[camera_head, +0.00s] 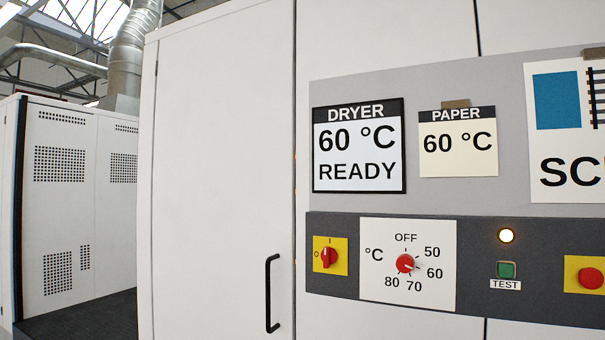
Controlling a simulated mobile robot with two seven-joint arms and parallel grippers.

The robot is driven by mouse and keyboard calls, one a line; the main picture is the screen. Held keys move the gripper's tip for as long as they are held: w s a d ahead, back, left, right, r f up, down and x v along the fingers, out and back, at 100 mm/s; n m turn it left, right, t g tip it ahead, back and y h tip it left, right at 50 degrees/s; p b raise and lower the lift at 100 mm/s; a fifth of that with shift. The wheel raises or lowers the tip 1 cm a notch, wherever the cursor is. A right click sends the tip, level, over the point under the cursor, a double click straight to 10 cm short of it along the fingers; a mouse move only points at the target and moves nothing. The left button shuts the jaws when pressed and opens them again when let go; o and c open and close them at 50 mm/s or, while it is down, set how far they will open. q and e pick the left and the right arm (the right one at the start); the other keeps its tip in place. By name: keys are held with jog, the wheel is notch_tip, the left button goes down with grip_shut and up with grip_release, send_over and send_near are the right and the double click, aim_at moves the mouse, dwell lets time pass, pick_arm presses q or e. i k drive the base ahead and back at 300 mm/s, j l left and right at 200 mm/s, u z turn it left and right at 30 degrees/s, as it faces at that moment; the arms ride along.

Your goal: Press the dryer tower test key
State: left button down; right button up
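The test key (506,270) is a small green square button on the dark control strip (475,250) of the white dryer tower (225,150). A "TEST" label (505,285) sits just below it. A round lamp (506,236) above the key glows pale yellow. The dryer sign (358,146) reads "DRYER 60 °C READY". Neither of my grippers shows in the head view.
Left of the key are a red temperature knob (405,263) pointing near 60 and a red rotary switch (328,258) on yellow. Right of it is a red round button (590,278) on yellow. A black door handle (272,293) sticks out at lower left.

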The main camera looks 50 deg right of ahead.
aim_at(505, 270)
jog(key=z, duration=1.8)
